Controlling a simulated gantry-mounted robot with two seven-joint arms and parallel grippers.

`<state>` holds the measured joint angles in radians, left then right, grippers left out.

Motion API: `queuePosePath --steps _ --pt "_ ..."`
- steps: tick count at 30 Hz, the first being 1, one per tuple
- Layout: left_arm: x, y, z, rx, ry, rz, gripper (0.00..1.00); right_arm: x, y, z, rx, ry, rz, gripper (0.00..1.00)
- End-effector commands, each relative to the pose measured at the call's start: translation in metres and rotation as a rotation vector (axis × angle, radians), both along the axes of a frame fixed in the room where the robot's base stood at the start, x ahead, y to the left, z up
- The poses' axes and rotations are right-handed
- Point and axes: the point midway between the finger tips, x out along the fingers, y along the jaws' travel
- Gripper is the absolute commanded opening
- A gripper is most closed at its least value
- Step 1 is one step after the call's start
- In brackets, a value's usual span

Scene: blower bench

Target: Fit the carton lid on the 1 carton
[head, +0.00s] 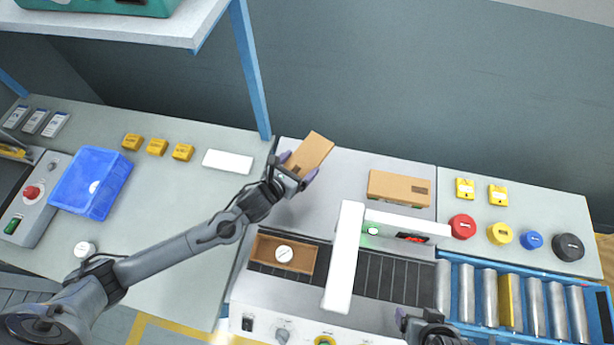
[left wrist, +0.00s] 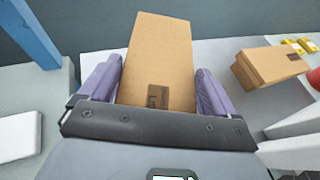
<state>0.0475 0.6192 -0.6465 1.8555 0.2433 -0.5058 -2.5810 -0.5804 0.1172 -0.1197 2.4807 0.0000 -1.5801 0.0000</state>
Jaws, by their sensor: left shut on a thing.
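A brown cardboard carton lid (head: 313,148) with a darker printed patch is held in my left gripper (head: 298,167), raised above the bench and tilted. In the left wrist view the lid (left wrist: 160,60) sits between the two purple fingers. The carton (head: 265,262) stands open on the dark conveyor belt, below and in front of the left gripper, with a white round item (head: 284,254) inside. My right gripper (head: 427,328) shows only partly at the bottom edge; its fingers cannot be made out.
Another brown cardboard lid or stack (head: 400,186) lies on the bench to the right. A white scanner arch (head: 345,258) with a green light spans the belt right of the carton. Rollers (head: 490,295) continue right. A blue bin (head: 90,182) and white block (head: 228,161) are left.

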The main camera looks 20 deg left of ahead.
Motion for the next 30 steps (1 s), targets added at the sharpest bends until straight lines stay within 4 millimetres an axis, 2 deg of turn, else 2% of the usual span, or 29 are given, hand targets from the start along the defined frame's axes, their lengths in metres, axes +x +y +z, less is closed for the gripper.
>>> queuePosePath --steps 3,11,19,30 --pt "0.0 0.0 -0.019 -0.002 0.001 0.001 0.61 0.0 0.001 -0.003 0.003 -0.001 -0.002 0.77" --pt "0.0 0.0 -0.035 -0.001 0.0 0.0 0.61 0.0 0.001 -0.005 0.003 -0.001 -0.001 0.77" --pt "0.0 0.0 -0.066 -0.001 0.001 0.002 0.61 0.0 0.0 -0.011 -0.001 0.0 0.001 0.77" --pt "0.0 0.0 -0.07 0.0 -0.001 0.0 0.61 0.0 -0.002 -0.012 -0.008 0.0 0.006 0.77"
